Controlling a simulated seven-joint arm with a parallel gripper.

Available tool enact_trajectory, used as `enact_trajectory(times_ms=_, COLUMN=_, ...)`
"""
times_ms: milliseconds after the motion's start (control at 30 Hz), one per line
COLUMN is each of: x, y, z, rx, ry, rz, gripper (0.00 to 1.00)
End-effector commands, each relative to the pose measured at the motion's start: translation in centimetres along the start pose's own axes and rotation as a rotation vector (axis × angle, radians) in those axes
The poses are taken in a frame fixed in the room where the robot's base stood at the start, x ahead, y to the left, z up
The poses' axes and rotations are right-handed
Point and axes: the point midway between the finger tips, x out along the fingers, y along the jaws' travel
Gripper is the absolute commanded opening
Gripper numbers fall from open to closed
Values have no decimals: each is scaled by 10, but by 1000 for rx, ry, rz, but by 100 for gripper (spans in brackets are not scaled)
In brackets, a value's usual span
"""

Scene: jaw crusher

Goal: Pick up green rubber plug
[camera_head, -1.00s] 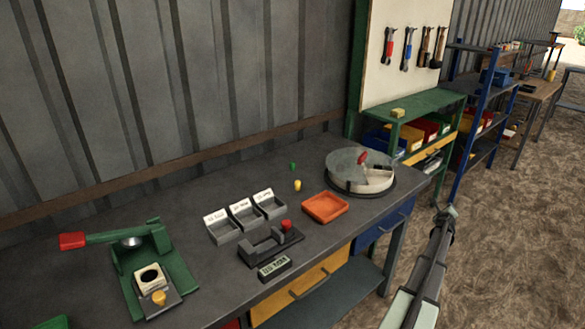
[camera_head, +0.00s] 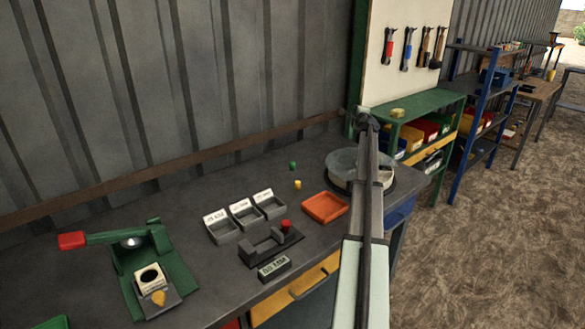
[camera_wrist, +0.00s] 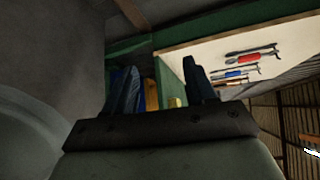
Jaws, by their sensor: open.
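The green rubber plug (camera_head: 292,166) is small and stands on the dark workbench (camera_head: 165,200) near the wall, in the middle of the head view. A small yellow plug (camera_head: 298,185) stands just in front of it. My gripper (camera_head: 364,116) is raised above the round turntable at the bench's right end, well to the right of the green plug and apart from it. In the wrist view my gripper (camera_wrist: 158,85) is open with nothing between the fingers. The green plug does not show in the wrist view.
The round turntable (camera_head: 342,165) lies partly behind my arm. An orange tray (camera_head: 325,208), labelled grey bins (camera_head: 245,213), a fixture with a red knob (camera_head: 270,245) and a green lever press (camera_head: 150,265) stand on the bench. A tool board (camera_head: 405,70) and green shelf (camera_head: 430,110) are beyond.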

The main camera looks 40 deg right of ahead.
Motion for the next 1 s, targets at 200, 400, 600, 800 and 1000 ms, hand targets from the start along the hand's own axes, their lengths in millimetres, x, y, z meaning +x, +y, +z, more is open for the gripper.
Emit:
enact_trajectory(times_ms=200, x=-17, y=59, z=146, rx=-517, ry=-230, rz=335, gripper=55)
enact_trajectory(times_ms=400, x=-63, y=107, z=226, rx=-956, ry=-394, rz=642, gripper=55)
enact_trajectory(times_ms=600, x=-111, y=128, z=263, rx=-1253, ry=-492, rz=892, gripper=55)
enact_trajectory(times_ms=800, x=-135, y=131, z=273, rx=-1372, ry=-524, rz=1014, gripper=55)
enact_trajectory(times_ms=1000, x=-131, y=141, z=270, rx=-1383, ry=-529, rz=1031, gripper=55)
